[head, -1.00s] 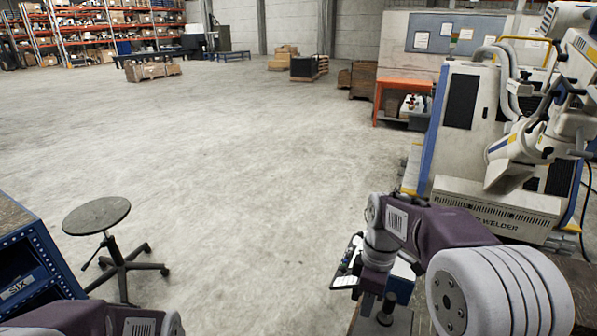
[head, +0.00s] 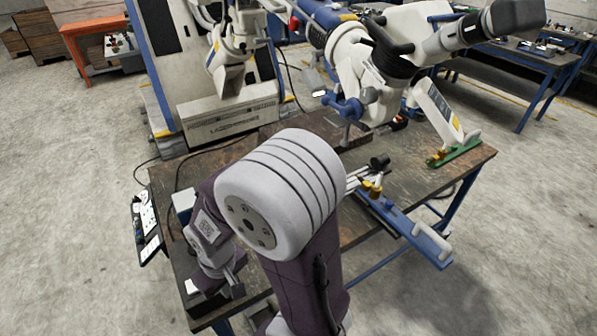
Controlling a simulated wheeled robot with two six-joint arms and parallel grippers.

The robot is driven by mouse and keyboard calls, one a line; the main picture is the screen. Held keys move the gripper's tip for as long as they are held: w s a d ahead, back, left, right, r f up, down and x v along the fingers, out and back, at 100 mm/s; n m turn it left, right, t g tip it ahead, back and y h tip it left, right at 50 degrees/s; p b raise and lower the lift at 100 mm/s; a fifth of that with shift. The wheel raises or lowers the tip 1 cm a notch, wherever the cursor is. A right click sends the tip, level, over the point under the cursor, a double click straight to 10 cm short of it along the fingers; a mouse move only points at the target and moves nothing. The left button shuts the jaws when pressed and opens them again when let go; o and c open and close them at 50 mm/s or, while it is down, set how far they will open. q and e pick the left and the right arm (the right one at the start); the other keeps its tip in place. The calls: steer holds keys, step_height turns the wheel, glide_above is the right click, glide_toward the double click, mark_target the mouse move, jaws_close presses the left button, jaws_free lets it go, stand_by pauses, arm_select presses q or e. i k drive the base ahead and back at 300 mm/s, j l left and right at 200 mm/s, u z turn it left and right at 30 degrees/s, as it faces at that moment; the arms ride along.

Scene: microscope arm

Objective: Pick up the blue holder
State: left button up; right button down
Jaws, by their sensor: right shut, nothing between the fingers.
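A long blue piece, apparently the blue holder (head: 402,221), lies across the right front edge of the worktable (head: 432,165). Its outer end, with pale cylindrical parts, juts past the edge. Its inner end is near dark and yellow fittings, partly hidden by my right arm. My right gripper (head: 236,284) is shut and empty over the table's near left corner, well to the left of the blue piece and apart from it. My left gripper is not in view.
A large white and blue microscope arm (head: 375,65) overhangs the back of the table, with a green-based stand (head: 458,150) at the right. A white welder cabinet (head: 225,120) stands behind. A tablet-like panel (head: 147,225) sits at the left edge. Floor at right front is clear.

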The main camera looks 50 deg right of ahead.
mark_target(439, 256)
steer(key=z, duration=2.8)
steer(key=i+l+u, duration=0.2)
steer(key=u, duration=0.2)
steer(key=i+l+u, duration=0.15)
steer(key=l+u, duration=0.2)
steer(key=i+l+u, duration=0.1)
steer(key=l+u, duration=0.3)
steer(key=i+l+u, duration=0.1)
steer(key=l+u, duration=0.7)
